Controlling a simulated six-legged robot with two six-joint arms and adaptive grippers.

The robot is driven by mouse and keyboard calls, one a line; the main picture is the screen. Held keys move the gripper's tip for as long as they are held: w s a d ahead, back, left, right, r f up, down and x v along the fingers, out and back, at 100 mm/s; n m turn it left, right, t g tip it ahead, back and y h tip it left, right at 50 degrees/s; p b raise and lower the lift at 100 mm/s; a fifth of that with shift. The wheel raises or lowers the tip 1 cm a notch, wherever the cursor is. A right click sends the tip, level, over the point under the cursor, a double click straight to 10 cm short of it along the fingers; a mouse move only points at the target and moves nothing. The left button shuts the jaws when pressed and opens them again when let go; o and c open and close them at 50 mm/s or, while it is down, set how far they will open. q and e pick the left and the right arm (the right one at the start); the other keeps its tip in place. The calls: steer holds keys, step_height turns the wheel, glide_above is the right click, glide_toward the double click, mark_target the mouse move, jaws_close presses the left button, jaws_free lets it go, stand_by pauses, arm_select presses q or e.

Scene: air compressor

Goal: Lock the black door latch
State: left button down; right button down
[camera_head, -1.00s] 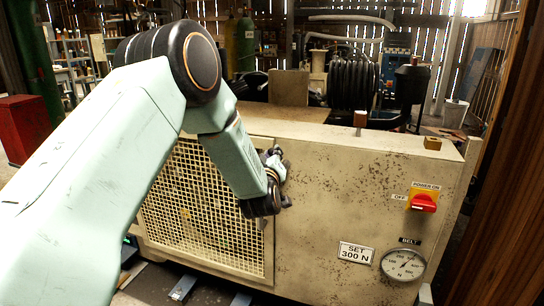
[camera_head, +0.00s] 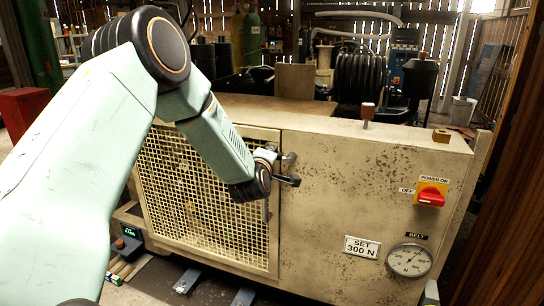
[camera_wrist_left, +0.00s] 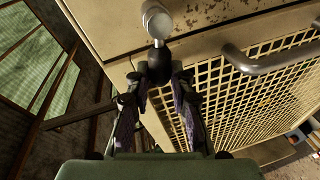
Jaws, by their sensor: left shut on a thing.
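The black door latch (camera_wrist_left: 159,66) is a black grip below a round silver pivot (camera_wrist_left: 157,20), in the left wrist view. It lies between the fingertips of my left gripper (camera_wrist_left: 160,80), which is shut on it. In the head view my left gripper (camera_head: 289,169) is at the upper right edge of the mesh door (camera_head: 205,195), its dark fingers pointing right. The latch cannot be told apart from the fingers there.
A silver door handle (camera_wrist_left: 272,60) sticks out near the latch in the wrist view. The compressor's front panel (camera_head: 345,190) is bare right of my gripper. Farther right are a red switch (camera_head: 430,198), a "SET 300 N" label (camera_head: 362,247) and a belt gauge (camera_head: 409,260).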

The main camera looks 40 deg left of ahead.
arm_select(q)
steer(key=shift+f+n+h+b, duration=0.5)
steer(key=shift+f+n+b, duration=0.1)
steer(key=shift+n, duration=0.4)
steer(key=shift+f, duration=0.1)
steer(key=c, duration=1.2)
jaws_free()
steer(key=shift+o, duration=0.2)
steer(key=v, duration=1.2)
